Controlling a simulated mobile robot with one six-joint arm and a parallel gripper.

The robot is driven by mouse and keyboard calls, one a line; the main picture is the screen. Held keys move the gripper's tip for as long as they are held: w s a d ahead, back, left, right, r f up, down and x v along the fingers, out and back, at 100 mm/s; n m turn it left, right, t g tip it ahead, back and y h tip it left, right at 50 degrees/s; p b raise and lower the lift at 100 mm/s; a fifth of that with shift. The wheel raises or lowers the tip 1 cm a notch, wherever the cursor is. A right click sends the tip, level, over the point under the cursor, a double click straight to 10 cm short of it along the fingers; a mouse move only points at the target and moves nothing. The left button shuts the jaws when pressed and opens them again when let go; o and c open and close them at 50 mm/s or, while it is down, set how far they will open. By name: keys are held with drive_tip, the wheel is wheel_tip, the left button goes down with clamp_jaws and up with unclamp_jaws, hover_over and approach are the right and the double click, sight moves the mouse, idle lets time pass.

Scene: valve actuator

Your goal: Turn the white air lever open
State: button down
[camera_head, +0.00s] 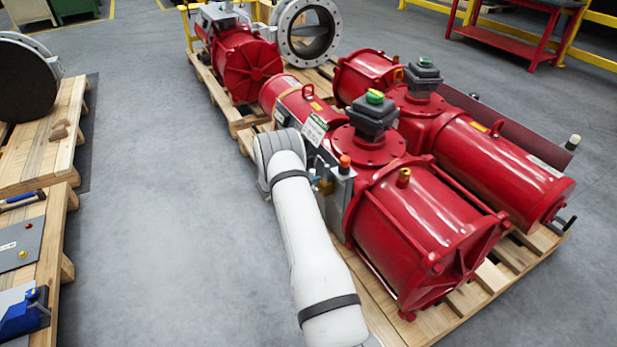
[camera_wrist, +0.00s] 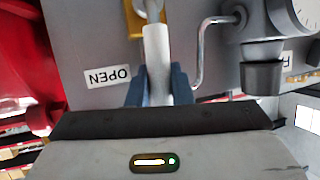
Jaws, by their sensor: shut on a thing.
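The white air lever (camera_wrist: 156,48) runs down from a brass-coloured fitting at the top of the wrist view. My gripper (camera_wrist: 158,78) is shut on the lever, with one dark blue finger on each side of it. An "OPEN" label (camera_wrist: 107,76), seen upside down, is on the grey panel (camera_wrist: 90,35) just left of the lever. In the head view my white arm reaches to the side of the front red valve actuator (camera_head: 425,235).
In the wrist view a bent metal tube (camera_wrist: 200,55) and a round gauge (camera_wrist: 294,16) are close on the right. More red actuators (camera_head: 500,165) stand on wooden pallets.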

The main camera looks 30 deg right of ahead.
drive_tip(key=shift+s+d+r, duration=0.1)
drive_tip(key=shift+d, duration=0.25)
drive_tip(key=c, duration=1.7)
unclamp_jaws()
drive_tip(key=o, duration=0.4)
drive_tip(key=shift+a, duration=0.2)
drive_tip(key=p+v, duration=0.1)
drive_tip(key=v, duration=0.6)
drive_tip(key=shift+a+p, duration=0.35)
drive_tip(key=shift+p, duration=0.05)
drive_tip(key=shift+r, duration=0.1)
